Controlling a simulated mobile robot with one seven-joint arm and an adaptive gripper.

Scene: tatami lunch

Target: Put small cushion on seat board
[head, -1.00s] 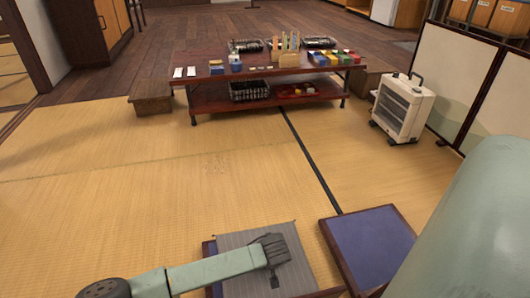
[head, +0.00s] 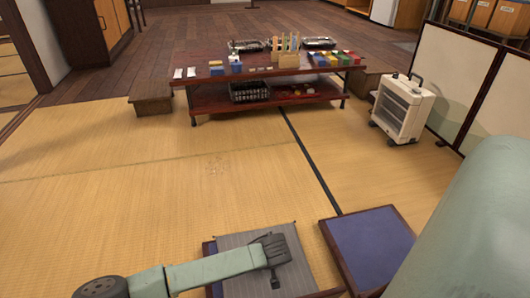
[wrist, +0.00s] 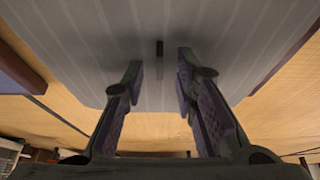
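The small cushion (head: 298,272) is grey with thin stripes. It lies over the left seat board (head: 207,249), which has a dark wooden rim and blue surface. The cushion's far edge sits slightly askew to the board, and its near part runs out of the picture. My gripper (head: 275,278) is over the cushion. In the wrist view my gripper (wrist: 159,66) has its two fingers apart with nothing between the tips. The cushion (wrist: 230,40) fills the upper part there, with a small dark tab (wrist: 159,48) in line with the gap. Whether the fingers touch the cushion is unclear.
A second blue seat board (head: 370,243) lies just right, with a narrow gap. A low red table (head: 250,76) with boxes and trays stands at the back. A white heater (head: 402,108) and folding screen (head: 450,75) are at right. The tatami (head: 130,210) between is clear.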

